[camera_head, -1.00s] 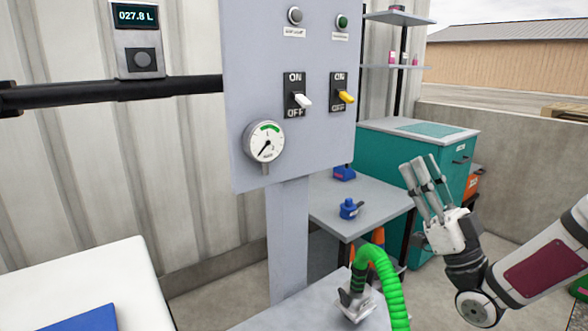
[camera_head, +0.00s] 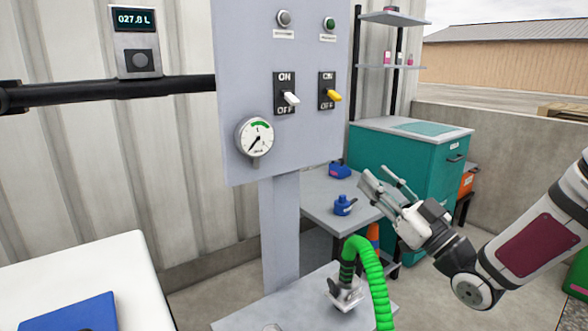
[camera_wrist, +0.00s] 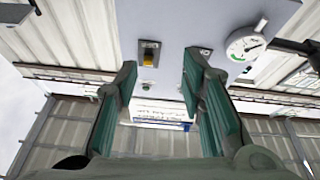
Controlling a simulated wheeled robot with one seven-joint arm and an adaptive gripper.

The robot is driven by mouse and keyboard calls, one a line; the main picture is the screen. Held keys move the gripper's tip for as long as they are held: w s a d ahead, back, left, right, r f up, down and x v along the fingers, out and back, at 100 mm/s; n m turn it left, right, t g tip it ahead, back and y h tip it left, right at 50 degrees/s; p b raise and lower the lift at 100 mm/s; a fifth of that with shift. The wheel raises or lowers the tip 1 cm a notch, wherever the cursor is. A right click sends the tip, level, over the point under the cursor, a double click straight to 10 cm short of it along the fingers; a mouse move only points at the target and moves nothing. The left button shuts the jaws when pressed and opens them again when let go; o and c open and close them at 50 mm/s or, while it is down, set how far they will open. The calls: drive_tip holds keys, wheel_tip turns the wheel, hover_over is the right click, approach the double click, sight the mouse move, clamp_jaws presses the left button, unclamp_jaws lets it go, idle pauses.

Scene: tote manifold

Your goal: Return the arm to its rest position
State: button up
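My gripper (camera_head: 383,184) is at the right of the head view, in front of the grey bench and the teal cabinet. Its fingers point up and to the left, toward the control panel. In the wrist view my gripper (camera_wrist: 160,85) shows its fingers spread apart with nothing between them. The arm reaches in from the right edge of the head view.
The grey panel (camera_head: 240,60) has two ON/OFF switches and a gauge (camera_head: 255,138). A green hose (camera_head: 368,268) rises from a fitting below my gripper. A blue valve-like part (camera_head: 343,205) sits on the bench (camera_head: 318,190). The teal cabinet (camera_head: 375,157) stands behind.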

wheel_tip(320, 180, down, 7)
drive_tip(key=w+g+h, duration=0.2)
drive_tip(key=g+h, duration=0.2)
drive_tip(key=h, duration=0.4)
drive_tip(key=s+d+m+g+h, duration=0.4)
drive_tip(key=s+d+h, duration=0.2)
drive_tip(key=s+h, duration=0.15)
drive_tip(key=s+a+m+g+y, duration=0.1)
drive_tip(key=s+a+m+g, duration=0.15)
drive_tip(key=s, duration=0.95)
drive_tip(key=s+a+m+g, duration=0.1)
drive_tip(key=s+g, duration=0.3)
drive_tip(key=s, duration=0.8)
drive_tip(key=s+a+m+g+y, duration=0.1)
drive_tip(key=s+g, duration=0.3)
drive_tip(key=s, duration=0.8)
wheel_tip(320, 180, up, 28)
drive_tip(key=t+p, duration=0.4)
drive_tip(key=p, duration=2.4)
drive_tip(key=shift+w+d+r, duration=0.15)
drive_tip(key=shift+w+d, duration=0.15)
drive_tip(key=shift+w, duration=0.1)
